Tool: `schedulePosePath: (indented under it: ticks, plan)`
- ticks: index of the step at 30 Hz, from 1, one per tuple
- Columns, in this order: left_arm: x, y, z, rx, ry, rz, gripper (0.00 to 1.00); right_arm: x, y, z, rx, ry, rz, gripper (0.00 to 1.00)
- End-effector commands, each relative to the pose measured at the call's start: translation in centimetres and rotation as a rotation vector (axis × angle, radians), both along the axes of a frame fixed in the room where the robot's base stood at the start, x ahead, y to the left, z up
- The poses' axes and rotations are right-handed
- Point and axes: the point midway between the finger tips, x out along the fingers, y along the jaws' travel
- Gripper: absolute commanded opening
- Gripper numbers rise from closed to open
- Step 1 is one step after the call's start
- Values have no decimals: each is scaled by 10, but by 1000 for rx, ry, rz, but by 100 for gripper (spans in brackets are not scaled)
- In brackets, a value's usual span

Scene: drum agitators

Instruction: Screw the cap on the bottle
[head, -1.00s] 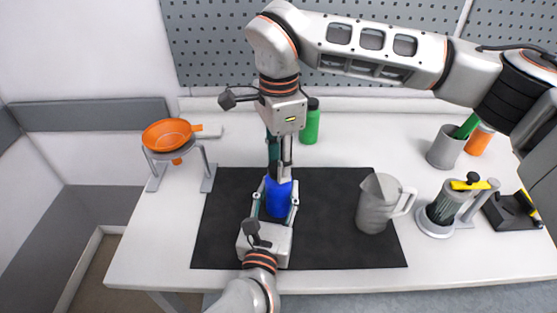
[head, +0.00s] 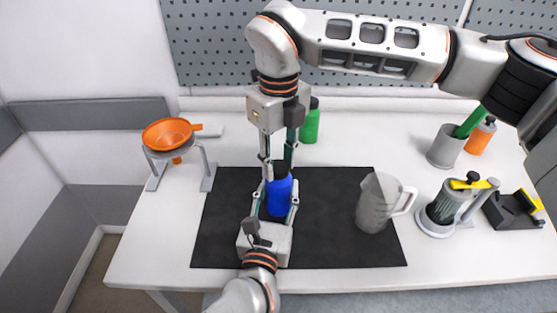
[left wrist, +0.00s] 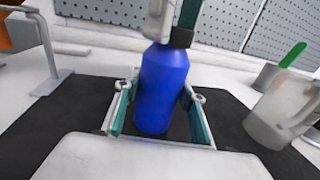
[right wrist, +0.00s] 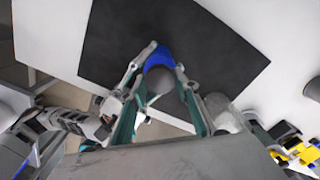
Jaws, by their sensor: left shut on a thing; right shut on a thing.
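The blue bottle (head: 279,195) stands upright over the black mat (head: 335,215). My left gripper (head: 276,205) is shut on its body from the front; the bottle also shows between the fingers in the left wrist view (left wrist: 163,90). The black cap (head: 281,168) sits at the bottle's top. My right gripper (head: 278,168) points down from above, shut on the cap. In the right wrist view the cap (right wrist: 160,82) is a dark round shape between the fingers, over the blue bottle (right wrist: 158,56). The cap's lower edge and thread are too small to judge.
A grey jug (head: 378,203) stands on the mat to the right. An orange funnel (head: 168,133) rests on a stand at left. A green bottle (head: 310,124) is behind my right gripper. A cup (head: 446,147), an orange bottle (head: 481,137) and a grey holder (head: 441,212) are at right.

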Motion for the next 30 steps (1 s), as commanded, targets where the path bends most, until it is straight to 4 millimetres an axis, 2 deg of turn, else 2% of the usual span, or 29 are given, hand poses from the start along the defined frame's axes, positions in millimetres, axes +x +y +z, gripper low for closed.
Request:
schedulePosePath:
  ticks: [9, 11, 15, 16, 18, 30]
  plan:
    - [0, 0, 0, 0, 0, 0, 0, 0, 0, 0, -1, 1, -538, 5]
    - [0, 0, 0, 0, 0, 0, 0, 0, 0, -1, -1, 1, -596, 5]
    - [0, 0, 0, 0, 0, 0, 0, 0, 0, -1, -1, 1, -586, 5]
    - [0, 0, 0, 0, 0, 0, 0, 0, 0, -1, -1, 1, -586, 38]
    - [0, 0, 0, 0, 0, 0, 0, 0, 0, -1, -1, 1, -585, 50]
    - [0, 0, 0, 0, 0, 0, 0, 0, 0, 5, 0, -1, -583, 50]
